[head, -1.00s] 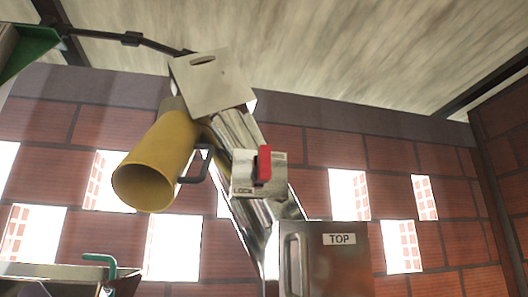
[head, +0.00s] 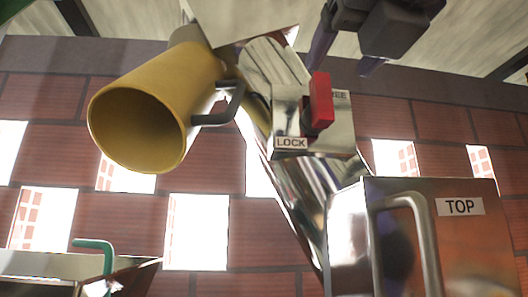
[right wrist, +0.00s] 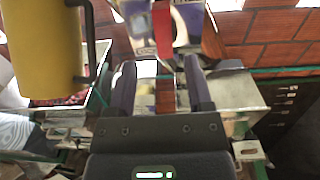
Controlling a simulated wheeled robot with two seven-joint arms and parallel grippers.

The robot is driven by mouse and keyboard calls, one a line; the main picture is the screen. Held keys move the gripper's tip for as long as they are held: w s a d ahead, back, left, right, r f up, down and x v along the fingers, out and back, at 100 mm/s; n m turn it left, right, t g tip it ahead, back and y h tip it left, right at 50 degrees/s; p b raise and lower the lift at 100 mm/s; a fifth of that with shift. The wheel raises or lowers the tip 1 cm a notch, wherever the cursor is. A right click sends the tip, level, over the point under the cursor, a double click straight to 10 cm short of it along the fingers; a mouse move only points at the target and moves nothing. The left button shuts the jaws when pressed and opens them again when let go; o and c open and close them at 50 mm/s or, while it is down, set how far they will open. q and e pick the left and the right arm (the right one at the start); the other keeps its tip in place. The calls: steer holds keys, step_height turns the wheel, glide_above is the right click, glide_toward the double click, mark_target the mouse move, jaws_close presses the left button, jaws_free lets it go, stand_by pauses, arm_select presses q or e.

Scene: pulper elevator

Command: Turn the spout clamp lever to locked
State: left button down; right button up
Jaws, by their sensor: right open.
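The red clamp lever (head: 320,102) stands nearly upright on a shiny metal plate (head: 287,112) on the spout pipe. The plate reads LOCK at lower left and a partly hidden label ending in "EE" at upper right, behind the lever. My right gripper (head: 347,60) is open and empty, above and to the right of the lever, apart from it in the head view. In the right wrist view the red lever (right wrist: 162,30) shows ahead, between the lines of the open fingers (right wrist: 159,68). My left gripper is not in view.
A yellow spout (head: 205,85) with a dark handle (head: 230,108) is left of the plate. A metal box marked TOP (head: 460,235) with a bar handle stands below right. A metal hopper (head: 40,265) with a green hook is at lower left. A brick wall is behind.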

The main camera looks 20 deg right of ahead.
mark_target(324, 91)
steer(key=shift+w+d+r+p, duration=0.25)
steer(key=shift+w+d+p, duration=0.1)
steer(key=shift+w+p, duration=0.2)
steer(key=shift+w+d+r+p, duration=0.25)
steer(key=shift+w+d+p, duration=0.05)
steer(key=shift+w+p, duration=0.2)
steer(key=x, duration=0.2)
steer(key=p+x, duration=0.1)
steer(key=x, duration=0.2)
steer(key=shift+w+a+f, duration=0.2)
steer(key=shift+s, duration=0.35)
steer(key=shift+w, duration=0.25)
steer(key=c, duration=0.5)
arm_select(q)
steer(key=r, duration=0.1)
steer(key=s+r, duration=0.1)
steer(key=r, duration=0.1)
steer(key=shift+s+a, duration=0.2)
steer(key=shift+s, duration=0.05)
arm_select(e)
jaws_close()
steer(key=shift+f, duration=0.1)
